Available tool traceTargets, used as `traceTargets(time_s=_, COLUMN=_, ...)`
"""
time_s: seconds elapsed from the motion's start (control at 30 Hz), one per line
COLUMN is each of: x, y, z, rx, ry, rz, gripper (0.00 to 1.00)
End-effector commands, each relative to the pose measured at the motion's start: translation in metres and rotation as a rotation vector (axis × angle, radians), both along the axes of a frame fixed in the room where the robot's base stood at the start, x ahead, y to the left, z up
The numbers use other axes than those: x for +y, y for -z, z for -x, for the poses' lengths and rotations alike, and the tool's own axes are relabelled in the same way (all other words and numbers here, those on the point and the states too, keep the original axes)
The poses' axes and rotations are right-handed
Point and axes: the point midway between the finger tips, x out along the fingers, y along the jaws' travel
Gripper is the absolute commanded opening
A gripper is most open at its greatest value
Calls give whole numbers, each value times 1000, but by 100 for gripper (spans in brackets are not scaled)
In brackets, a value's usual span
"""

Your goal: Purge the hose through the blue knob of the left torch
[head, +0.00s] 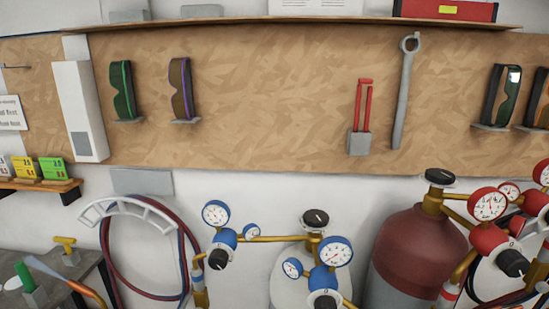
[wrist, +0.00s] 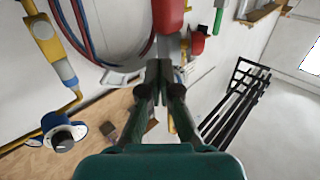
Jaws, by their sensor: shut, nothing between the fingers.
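My gripper (wrist: 158,72) shows only in the wrist view, with its fingers together and nothing between them. In the head view, a torch-like tool with a blue-grey tube and copper end (head: 66,280) lies at the lower left. I cannot make out a blue knob on it. Red and blue hoses (head: 107,250) hang coiled from a white curved holder (head: 130,207); hoses also show in the wrist view (wrist: 82,28). Beyond my fingertips are a red body (wrist: 168,14) and a smaller red part (wrist: 197,43); I cannot tell if they belong to a torch.
A blue regulator (head: 222,238) with gauges stands right of the hoses. A dark red cylinder (head: 415,255) with red gauges stands farther right. Goggles (head: 122,90) and a wrench (head: 404,95) hang on the board. A black rack (wrist: 235,105) stands right in the wrist view.

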Motion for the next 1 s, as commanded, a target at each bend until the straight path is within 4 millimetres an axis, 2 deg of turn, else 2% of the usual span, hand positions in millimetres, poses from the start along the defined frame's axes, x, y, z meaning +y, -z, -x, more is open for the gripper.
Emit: traceTargets(time_s=1.0, x=14, y=-3, z=11, rx=-4, ry=-1, rz=-5, gripper=0)
